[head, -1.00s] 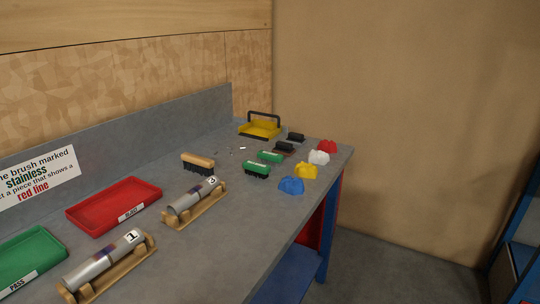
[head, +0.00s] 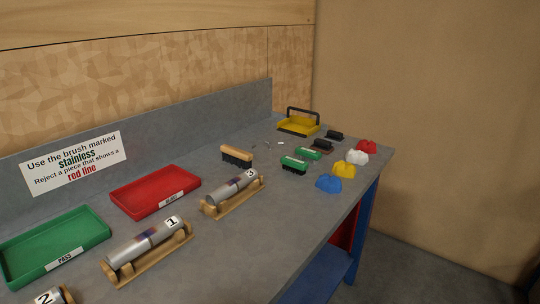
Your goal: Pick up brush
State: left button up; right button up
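Several brushes lie on the grey bench in the head view. A brush with a wooden back and dark bristles (head: 237,154) lies behind the cylinder marked 3. A green-backed brush (head: 294,164) lies to its right, with a second green one (head: 307,153) just behind it. Dark brushes (head: 335,134) lie farther back, near the yellow tray. No marking on any brush is readable at this size. Neither of my grippers is in view.
Metal cylinders marked 1 (head: 147,242) and 3 (head: 233,187) rest on wooden cradles; one marked 2 is cut off lower left. Green (head: 88,241) and red (head: 118,200) trays, a sign (head: 74,162), a yellow tray (head: 291,128) and coloured lumps (head: 328,184) share the bench (head: 262,236).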

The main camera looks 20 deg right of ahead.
aim_at(309, 155)
jog(key=l+u, duration=0.25)
jog(key=u, duration=0.15)
jog(key=l+u, duration=0.55)
jog(key=u, duration=0.2)
jog(key=k+l+u, duration=0.2)
jog(key=l, duration=0.3)
jog(key=k+l+u, duration=0.2)
jog(key=l, duration=0.25)
jog(key=k+l+u, duration=0.15)
jog(key=l, duration=0.3)
jog(key=k+l+u, duration=0.2)
jog(key=k+l, duration=0.9)
jog(key=l, duration=0.25)
jog(key=k+l, duration=0.3)
jog(key=l, duration=0.15)
